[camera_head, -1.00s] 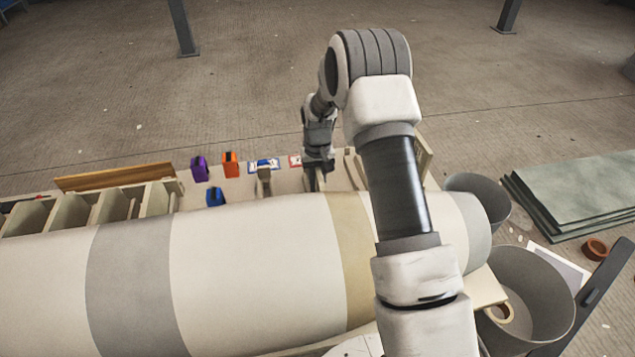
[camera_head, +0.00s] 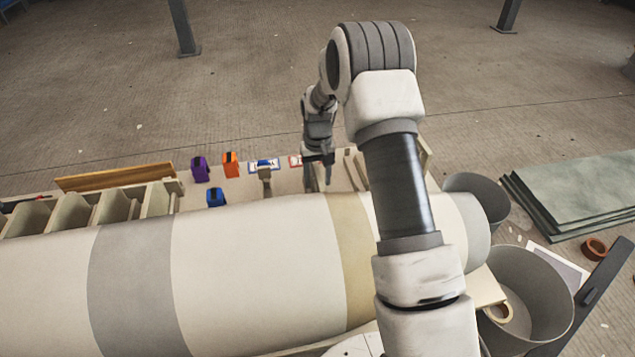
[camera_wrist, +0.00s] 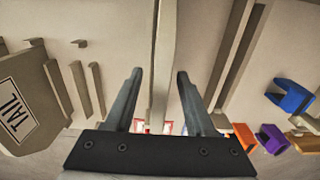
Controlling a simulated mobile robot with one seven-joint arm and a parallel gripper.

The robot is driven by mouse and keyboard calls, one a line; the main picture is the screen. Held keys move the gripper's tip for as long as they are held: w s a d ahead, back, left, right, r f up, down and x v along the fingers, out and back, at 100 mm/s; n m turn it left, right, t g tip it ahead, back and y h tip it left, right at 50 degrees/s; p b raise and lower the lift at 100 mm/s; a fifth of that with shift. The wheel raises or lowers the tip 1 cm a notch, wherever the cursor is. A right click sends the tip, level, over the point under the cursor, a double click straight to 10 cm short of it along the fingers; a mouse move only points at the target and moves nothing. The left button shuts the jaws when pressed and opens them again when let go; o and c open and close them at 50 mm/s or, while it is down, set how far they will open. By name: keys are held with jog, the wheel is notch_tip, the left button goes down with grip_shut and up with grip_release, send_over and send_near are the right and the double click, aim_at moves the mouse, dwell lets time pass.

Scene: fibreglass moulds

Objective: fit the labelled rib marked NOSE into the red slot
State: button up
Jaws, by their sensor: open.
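My gripper (camera_wrist: 160,73) is open in the wrist view, with one finger on each side of a thin pale upright rib (camera_wrist: 163,40). The fingers look apart from the rib. No label shows on this rib, and its faces are edge-on. In the head view my gripper (camera_head: 319,172) is over the bench behind the big mould. A pale part with a TAIL label (camera_wrist: 15,110) is at the left of the wrist view. A red-edged card (camera_head: 295,161) lies beside my gripper, partly hidden. I cannot make out the NOSE mark or a red slot.
Orange (camera_head: 230,164), purple (camera_head: 200,169) and blue (camera_head: 215,197) blocks stand left of my gripper. A blue-edged card (camera_head: 256,166) lies near a small pale post. The large striped mould (camera_head: 250,260) fills the front. A pale rack (camera_head: 95,207) is at left.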

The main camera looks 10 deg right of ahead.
notch_tip(320, 180, up, 15)
jog(key=p, duration=0.4)
jog(key=shift+f, duration=0.15)
jog(key=s+r+t, duration=0.3)
jog(key=s+r, duration=1)
jog(key=r, duration=0.5)
jog(key=s+r+t, duration=0.2)
jog(key=s+t, duration=0.1)
jog(key=s, duration=1.8)
notch_tip(320, 180, up, 20)
jog(key=p, duration=1.9)
jog(key=shift+w+f, duration=0.2)
jog(key=shift+w, duration=0.2)
